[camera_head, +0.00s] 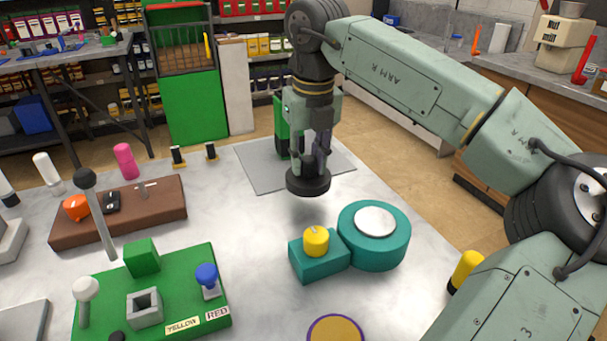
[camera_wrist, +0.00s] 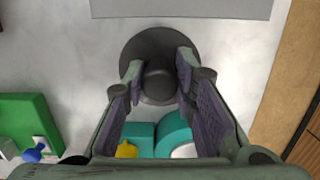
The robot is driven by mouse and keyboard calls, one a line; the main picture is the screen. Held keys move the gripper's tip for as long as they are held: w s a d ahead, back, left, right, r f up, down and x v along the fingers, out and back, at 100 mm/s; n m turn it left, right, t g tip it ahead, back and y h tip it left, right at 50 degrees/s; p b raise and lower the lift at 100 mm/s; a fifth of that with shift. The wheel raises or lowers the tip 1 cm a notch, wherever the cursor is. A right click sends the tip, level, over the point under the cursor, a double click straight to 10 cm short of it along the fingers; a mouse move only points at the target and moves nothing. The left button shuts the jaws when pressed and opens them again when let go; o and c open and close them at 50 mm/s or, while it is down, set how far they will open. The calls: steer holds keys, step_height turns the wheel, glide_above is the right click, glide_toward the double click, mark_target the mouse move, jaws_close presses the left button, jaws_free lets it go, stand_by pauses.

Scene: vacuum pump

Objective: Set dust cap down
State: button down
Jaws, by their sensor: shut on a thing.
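The dust cap (camera_head: 308,184) is a dark round disc with a knob on top. My gripper (camera_head: 309,160) points down and is shut on the knob. The cap hangs level above the table, with a soft shadow below it. In the wrist view, the cap (camera_wrist: 143,46) shows between the fingers of my gripper (camera_wrist: 158,78). The teal vacuum pump (camera_head: 380,250), with a pale round top and a yellow knob on its side block, stands in front of the cap. A flat grey mat (camera_head: 258,178) lies behind the cap, partly hidden by my gripper.
A green board (camera_head: 205,312) with levers and a blue knob stands at front left. A brown block (camera_head: 160,215) with tools lies behind it. A yellow-topped peg (camera_head: 466,270) stands at the right. The table is bare between the brown block and the pump.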

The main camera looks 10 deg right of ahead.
mark_target(308, 175)
steer(key=shift+f, duration=2.15)
steer(key=c, duration=1.3)
jaws_free()
steer(key=shift+r+p, duration=0.3)
steer(key=shift+p, duration=0.1)
steer(key=r, duration=0.4)
steer(key=s+r+b, duration=0.1)
steer(key=r, duration=0.6)
steer(key=shift+s+d+r, duration=0.15)
steer(key=shift+s+r, duration=0.05)
steer(key=shift+r, duration=0.15)
